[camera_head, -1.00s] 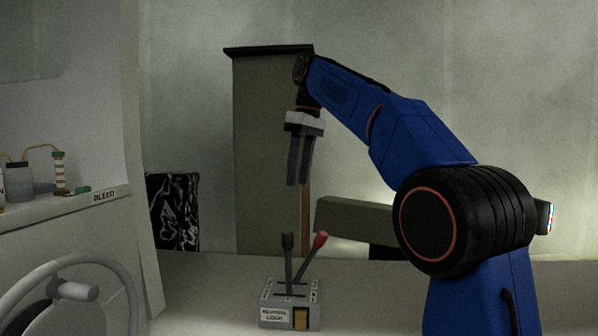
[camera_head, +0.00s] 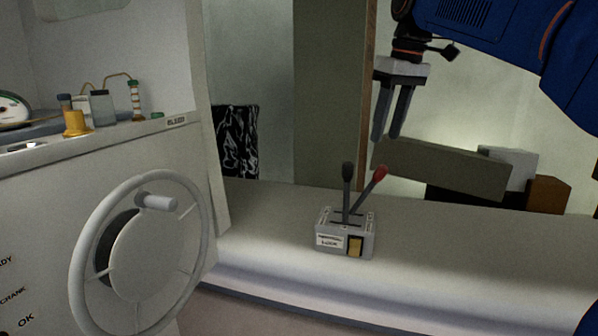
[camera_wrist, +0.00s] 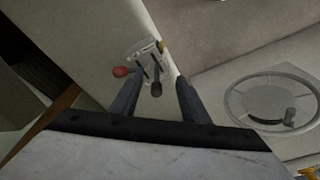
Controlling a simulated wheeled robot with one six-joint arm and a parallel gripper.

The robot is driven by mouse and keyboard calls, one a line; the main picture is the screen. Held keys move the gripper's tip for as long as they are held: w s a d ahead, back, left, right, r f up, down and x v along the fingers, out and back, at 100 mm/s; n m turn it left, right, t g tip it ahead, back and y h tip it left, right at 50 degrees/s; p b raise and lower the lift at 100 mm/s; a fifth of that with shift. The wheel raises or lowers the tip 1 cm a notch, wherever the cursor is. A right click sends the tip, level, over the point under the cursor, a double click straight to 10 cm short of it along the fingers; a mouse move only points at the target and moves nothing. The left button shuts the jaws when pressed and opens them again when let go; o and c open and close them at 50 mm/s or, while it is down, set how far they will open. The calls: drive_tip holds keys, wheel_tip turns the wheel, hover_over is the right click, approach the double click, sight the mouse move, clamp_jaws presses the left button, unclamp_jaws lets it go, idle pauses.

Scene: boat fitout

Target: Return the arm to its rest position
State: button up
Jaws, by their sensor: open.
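My gripper (camera_head: 392,138) hangs at the end of my blue arm in the upper right of the head view. Its two dark fingers point down, apart and empty. It is above and to the right of a grey lever box (camera_head: 345,232), well clear of it. The box has a black-knobbed lever (camera_head: 347,180) and a red-knobbed lever (camera_head: 378,176). In the wrist view the fingers (camera_wrist: 155,100) are spread, with the lever box (camera_wrist: 143,52) beyond them. Most of my arm lies outside the head view.
A white handwheel (camera_head: 140,255) is on the console at left, with small bottles (camera_head: 100,107) on the ledge above it. A long grey-brown block (camera_head: 440,167) and boxes (camera_head: 548,193) stand behind the bench. The bench top (camera_head: 470,250) right of the levers is clear.

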drive_tip(key=s+d+f+m+t, duration=0.1)
drive_tip(key=s+d+f+m, duration=0.1)
drive_tip(key=s+f, duration=0.7)
drive_tip(key=s+d+f+m+t+h, duration=0.1)
drive_tip(key=s+d+f+m, duration=0.1)
drive_tip(key=s+f, duration=0.7)
drive_tip(key=s+d+f+m+t, duration=0.1)
drive_tip(key=s+d+f+m, duration=0.2)
drive_tip(key=s+f, duration=0.7)
wheel_tip(320, 180, down, 7)
drive_tip(key=shift+d+h, duration=0.3)
drive_tip(key=shift+d, duration=0.5)
